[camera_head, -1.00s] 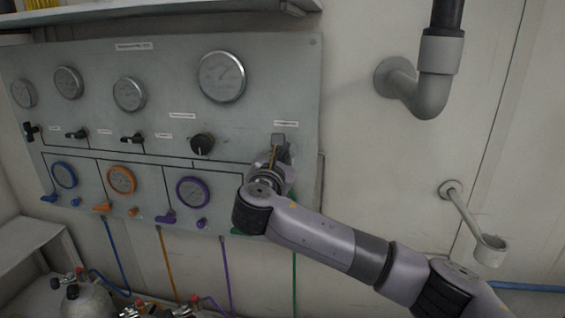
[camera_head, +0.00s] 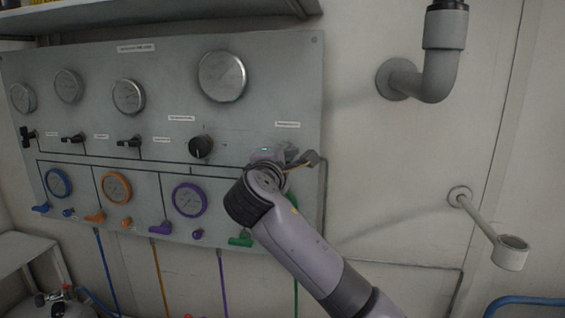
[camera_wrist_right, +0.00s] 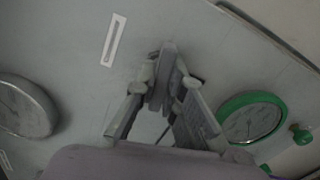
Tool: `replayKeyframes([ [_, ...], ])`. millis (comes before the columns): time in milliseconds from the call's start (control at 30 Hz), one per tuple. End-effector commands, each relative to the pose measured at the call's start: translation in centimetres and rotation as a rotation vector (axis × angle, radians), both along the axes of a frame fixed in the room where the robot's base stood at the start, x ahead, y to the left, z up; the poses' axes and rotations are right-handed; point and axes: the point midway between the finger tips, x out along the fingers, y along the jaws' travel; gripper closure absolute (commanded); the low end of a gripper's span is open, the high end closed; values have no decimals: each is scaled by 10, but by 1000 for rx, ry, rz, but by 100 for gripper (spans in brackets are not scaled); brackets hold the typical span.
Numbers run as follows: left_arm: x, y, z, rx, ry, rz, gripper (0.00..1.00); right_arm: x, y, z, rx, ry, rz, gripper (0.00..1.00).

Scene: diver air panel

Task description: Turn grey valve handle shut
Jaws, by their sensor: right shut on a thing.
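The grey valve handle (camera_wrist_right: 163,75) is on the upper right of the panel, under a white label. In the wrist view it stands between the two fingertips of my right gripper (camera_wrist_right: 160,92), which is shut on it. In the head view my right gripper (camera_head: 286,160) is at the panel's right edge, and a grey end of the handle (camera_head: 313,157) seems to stick out to the right of it. My wrist and fingers hide much of the handle and its base. My left gripper is not in view.
The panel (camera_head: 262,110) carries several gauges, a black knob (camera_head: 200,147) and small black valves on the left. A green lever (camera_head: 241,238) sits below my right wrist. A grey pipe (camera_head: 432,75) and a ring-ended bracket (camera_head: 512,252) stick out from the wall on the right.

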Motion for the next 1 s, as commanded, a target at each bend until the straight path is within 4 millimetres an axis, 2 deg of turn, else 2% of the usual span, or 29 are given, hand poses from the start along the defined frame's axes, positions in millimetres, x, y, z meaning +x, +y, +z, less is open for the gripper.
replayKeyframes([
  [400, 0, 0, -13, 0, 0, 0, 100, 0, 0, -1, 191, -35, -1, 100],
  [967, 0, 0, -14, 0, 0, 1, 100, 0, 0, 0, 218, -41, -1, 100],
  [1000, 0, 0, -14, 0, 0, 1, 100, 0, 0, 0, 218, -41, -1, 88],
])
